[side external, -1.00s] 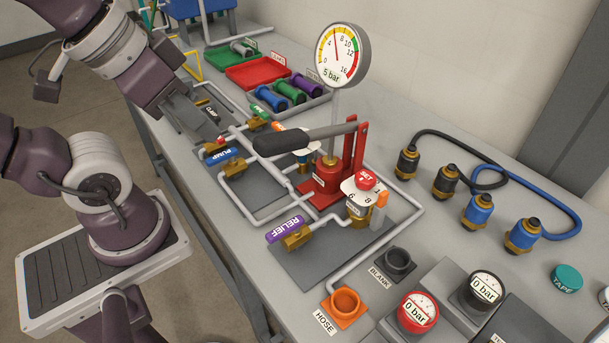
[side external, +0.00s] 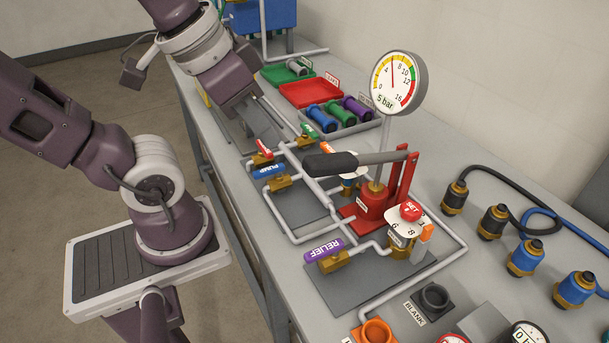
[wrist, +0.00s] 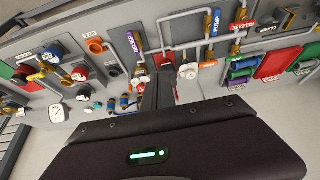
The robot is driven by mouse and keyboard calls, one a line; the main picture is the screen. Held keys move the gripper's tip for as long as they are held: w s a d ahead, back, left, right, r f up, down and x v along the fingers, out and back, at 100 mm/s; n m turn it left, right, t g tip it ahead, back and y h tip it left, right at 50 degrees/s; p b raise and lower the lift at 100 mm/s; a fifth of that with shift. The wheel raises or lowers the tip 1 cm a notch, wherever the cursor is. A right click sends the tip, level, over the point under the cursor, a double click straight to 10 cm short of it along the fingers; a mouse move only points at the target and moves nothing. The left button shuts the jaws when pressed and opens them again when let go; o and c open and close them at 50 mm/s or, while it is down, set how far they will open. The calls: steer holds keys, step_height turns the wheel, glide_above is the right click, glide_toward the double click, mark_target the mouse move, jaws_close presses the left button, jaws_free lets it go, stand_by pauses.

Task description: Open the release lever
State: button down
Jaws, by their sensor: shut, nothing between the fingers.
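The lever that best fits the release lever is a small red handle (side external: 263,149) on a brass valve, just behind the blue PUMP handle (side external: 269,171). In the wrist view its red label (wrist: 243,27) is near the top, right of the blue PUMP handle (wrist: 215,22); the lettering looks like RELEASE but is small. My gripper (side external: 283,146) is shut and empty, pointing down over the bench close to the red handle in the picture. I cannot tell whether it touches it.
The red hand pump (side external: 370,205) has a long black-gripped handle (side external: 330,162) reaching toward my gripper. A gauge (side external: 399,83) stands behind it. The purple RELIEF valve (side external: 324,249) is in front. Pipes run around the valves; red (side external: 310,94) and green trays lie behind.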

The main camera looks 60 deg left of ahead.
steer(key=w+a+g, duration=0.4)
steer(key=w+a, duration=0.7)
steer(key=w, duration=0.3)
steer(key=w+a+f+g, duration=0.2)
steer(key=a+f, duration=0.3)
steer(key=a, duration=0.2)
steer(key=w+a+f+g, duration=0.2)
steer(key=a+f, duration=0.4)
steer(key=a, duration=0.1)
steer(key=shift+w+a+f, duration=0.2)
steer(key=shift+w+a, duration=0.05)
